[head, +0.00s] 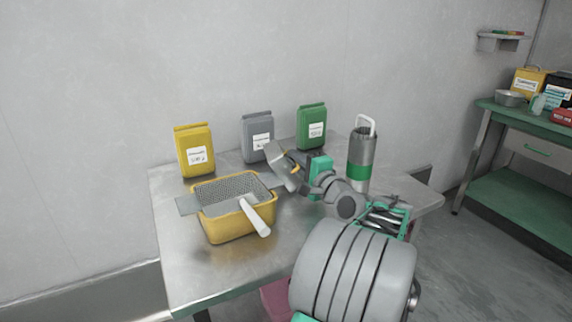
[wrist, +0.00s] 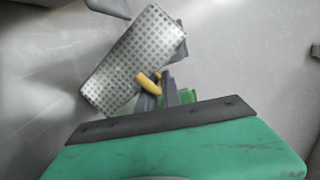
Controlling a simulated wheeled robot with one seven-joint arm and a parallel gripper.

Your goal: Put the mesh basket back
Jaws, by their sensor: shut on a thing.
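My gripper (head: 299,165) is shut on the yellow handle of a perforated metal piece, which appears to be the mesh basket (head: 281,167). It is held tilted in the air, right of a yellow tub (head: 228,229). In the wrist view my gripper (wrist: 156,88) grips the yellow handle, and the mesh basket (wrist: 130,60) slants up and left with its square-holed face showing. The yellow tub stands on the metal table and has a mesh insert (head: 228,187) in its top. A pale handle (head: 256,217) leans out at its front. The tub's inside is mostly hidden.
Yellow (head: 194,150), grey (head: 256,137) and green (head: 311,127) bags stand along the table's back. A grey-and-green cylinder (head: 361,160) with a white loop handle stands at the right. The table's (head: 190,270) front left is clear. A green bench (head: 520,115) stands far right.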

